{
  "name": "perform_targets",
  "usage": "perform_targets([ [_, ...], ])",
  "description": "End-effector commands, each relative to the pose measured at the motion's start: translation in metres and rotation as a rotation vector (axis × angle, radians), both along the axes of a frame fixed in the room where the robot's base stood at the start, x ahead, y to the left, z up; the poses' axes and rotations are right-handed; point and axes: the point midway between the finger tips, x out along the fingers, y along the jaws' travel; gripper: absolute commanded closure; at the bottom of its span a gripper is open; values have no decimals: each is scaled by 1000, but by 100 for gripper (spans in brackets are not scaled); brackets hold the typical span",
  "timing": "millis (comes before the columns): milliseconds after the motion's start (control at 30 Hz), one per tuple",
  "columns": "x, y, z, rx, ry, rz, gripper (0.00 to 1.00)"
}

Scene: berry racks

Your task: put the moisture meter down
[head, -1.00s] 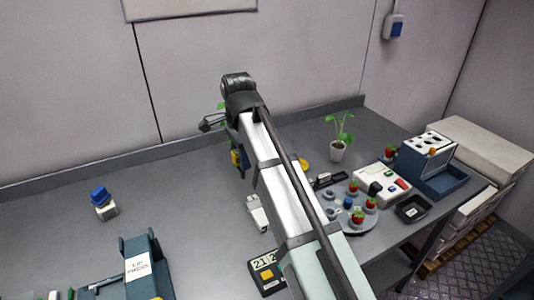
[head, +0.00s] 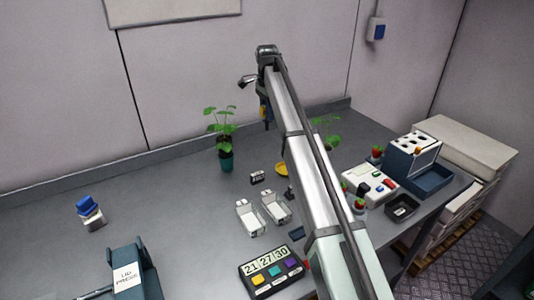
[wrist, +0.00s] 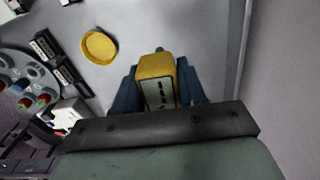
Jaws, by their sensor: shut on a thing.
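The moisture meter (wrist: 158,86) is a yellow block with a pale display face bearing dark marks. My gripper (wrist: 157,84) is shut on it in the wrist view, with a blue finger on either side.
A yellow dish (head: 282,169) lies on the bench; the wrist view shows it left of the meter (wrist: 99,47). A potted plant (head: 226,160) stands to the left.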

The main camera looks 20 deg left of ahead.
Motion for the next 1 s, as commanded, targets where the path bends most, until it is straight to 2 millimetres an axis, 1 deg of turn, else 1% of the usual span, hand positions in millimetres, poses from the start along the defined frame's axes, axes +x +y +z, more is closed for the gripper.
perform_targets([
  [133,0,1,-3,0,0,50,93],
  [233,0,0,-11,-1,1,60,93],
  [367,-1,0,-29,-1,2,60,93],
  [500,-1,0,-52,-1,2,60,93],
  [767,0,0,-73,-1,1,59,93],
  [1000,0,0,-100,0,0,59,93],
])
